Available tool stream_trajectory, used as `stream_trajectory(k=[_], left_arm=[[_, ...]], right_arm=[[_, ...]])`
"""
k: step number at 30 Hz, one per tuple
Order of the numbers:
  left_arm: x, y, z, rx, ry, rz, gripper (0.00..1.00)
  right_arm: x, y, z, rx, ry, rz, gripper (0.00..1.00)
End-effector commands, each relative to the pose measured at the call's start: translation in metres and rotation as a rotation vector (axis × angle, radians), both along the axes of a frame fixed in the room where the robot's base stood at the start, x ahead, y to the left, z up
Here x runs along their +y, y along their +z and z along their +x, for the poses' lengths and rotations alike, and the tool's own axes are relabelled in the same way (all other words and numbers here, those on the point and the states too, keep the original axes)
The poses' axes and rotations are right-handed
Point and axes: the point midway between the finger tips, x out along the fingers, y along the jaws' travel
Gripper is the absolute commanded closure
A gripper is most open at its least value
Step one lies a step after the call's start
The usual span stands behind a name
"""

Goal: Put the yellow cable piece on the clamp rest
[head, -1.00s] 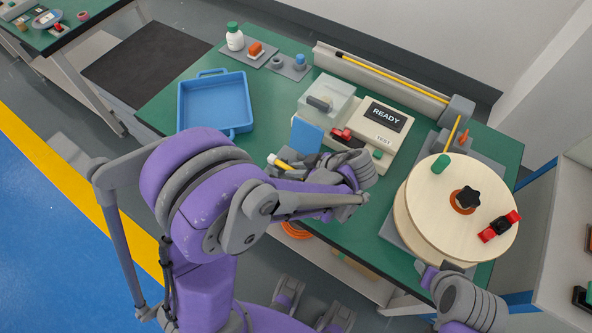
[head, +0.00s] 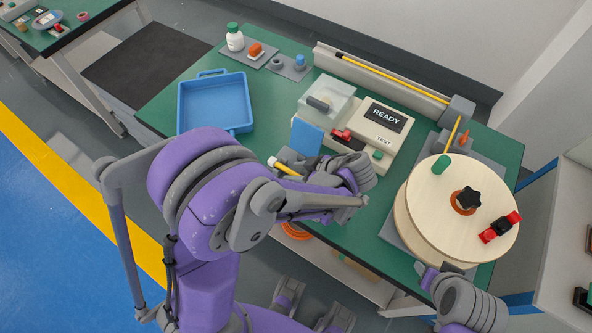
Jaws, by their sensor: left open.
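A short yellow cable piece (head: 282,168) shows at the near edge of the green bench, just left of my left gripper. My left gripper (head: 297,167) is open around or beside the piece's right end; my wrist hides how they meet. I cannot pick out the clamp rest with certainty; it may be behind my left arm, near the upright blue plate (head: 306,137). My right gripper (head: 432,275) is at the near edge of the wooden reel; its jaw opening is too small to tell.
The tester (head: 384,116) reads READY, with red and green parts in front. A long yellow cable (head: 392,79) lies along the back trough. A blue tray (head: 214,101) is at the left. The reel (head: 435,205) fills the right end.

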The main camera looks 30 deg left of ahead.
Motion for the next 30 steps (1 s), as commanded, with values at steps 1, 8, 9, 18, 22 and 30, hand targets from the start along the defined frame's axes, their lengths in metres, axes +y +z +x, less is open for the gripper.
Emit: stream_trajectory(k=[1, 8, 9, 18, 22, 30], left_arm=[[-0.003, 0.005, 0.0, 0.0, -0.001, 0.0, 0.49], [-0.034, 0.035, -0.002, 0.0, -0.006, -0.001, 0.49], [-0.041, 0.042, -0.003, 0.001, -0.005, -0.001, 0.49], [-0.077, 0.079, -0.006, 0.0, -0.003, -0.001, 0.49], [-0.082, 0.085, -0.007, 0.008, -0.009, -0.006, 0.49], [-0.047, 0.085, -0.038, 0.256, -0.359, -0.218, 0.49]], right_arm=[[0.0, 0.003, 0.001, -0.001, 0.0, 0.0, 0.52], [0.0, 0.007, 0.001, -0.003, 0.0, 0.0, 0.52], [0.0, 0.008, 0.002, -0.003, 0.0, 0.0, 0.52], [0.0, 0.011, 0.002, -0.005, 0.0, 0.0, 0.52], [0.0, 0.012, 0.003, -0.005, 0.0, 0.0, 0.52], [0.0, 0.012, 0.003, -0.005, 0.0, 0.0, 0.52]])
